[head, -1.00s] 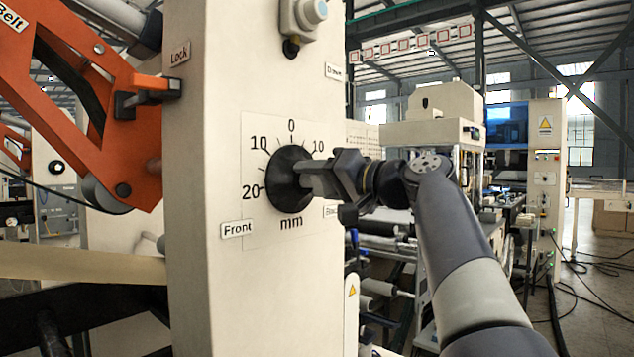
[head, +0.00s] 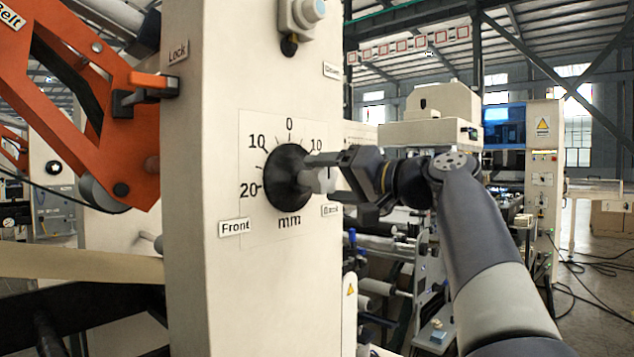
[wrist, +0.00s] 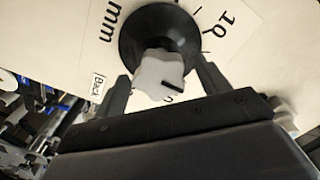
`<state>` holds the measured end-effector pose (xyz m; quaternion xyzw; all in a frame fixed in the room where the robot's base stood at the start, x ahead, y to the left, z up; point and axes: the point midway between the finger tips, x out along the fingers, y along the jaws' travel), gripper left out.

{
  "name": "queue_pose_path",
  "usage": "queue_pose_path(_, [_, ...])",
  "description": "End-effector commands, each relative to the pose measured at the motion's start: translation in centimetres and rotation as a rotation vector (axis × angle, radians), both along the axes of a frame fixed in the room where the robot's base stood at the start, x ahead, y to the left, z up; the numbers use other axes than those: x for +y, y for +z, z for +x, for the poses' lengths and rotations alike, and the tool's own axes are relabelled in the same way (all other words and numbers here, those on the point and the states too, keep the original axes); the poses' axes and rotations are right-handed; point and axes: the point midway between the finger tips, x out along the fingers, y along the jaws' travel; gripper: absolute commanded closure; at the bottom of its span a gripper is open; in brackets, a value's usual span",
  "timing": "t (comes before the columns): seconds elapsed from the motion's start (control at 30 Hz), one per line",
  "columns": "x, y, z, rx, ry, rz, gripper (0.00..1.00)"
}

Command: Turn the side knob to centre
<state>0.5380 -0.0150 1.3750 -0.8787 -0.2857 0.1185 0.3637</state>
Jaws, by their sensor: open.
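The side knob (head: 325,180) is a pale lobed grip on a round black base (head: 287,178), on a dial marked 10, 20 and mm with 0 at the top. In the wrist view the knob (wrist: 160,75) carries a black mark pointing lower right, roughly away from the "mm" print. The exact reading is hard to tell. My gripper (head: 322,174) is at the knob's right in the head view. In the wrist view my gripper (wrist: 165,88) is open, with one finger on each side of the knob and gaps visible. The fingers do not grip it.
The dial sits on a cream machine column (head: 200,280). A grey button box (head: 300,15) is above the dial. Other machinery (head: 440,110) stands behind my arm.

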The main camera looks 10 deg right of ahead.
Motion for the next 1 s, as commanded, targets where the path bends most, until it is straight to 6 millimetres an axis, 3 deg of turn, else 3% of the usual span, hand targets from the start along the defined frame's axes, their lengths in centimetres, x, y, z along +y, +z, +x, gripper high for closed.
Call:
queue_pose_path(0.2, [-2.6,-0.1,-3.4,0.0,-0.006,0.0,0.29])
queue_pose_path(0.4, [-3.9,-0.1,-5.3,0.001,-0.002,0.0,0.29])
queue_pose_path(1.0, [-4.0,0.0,-5.5,0.001,0.001,0.0,0.29])
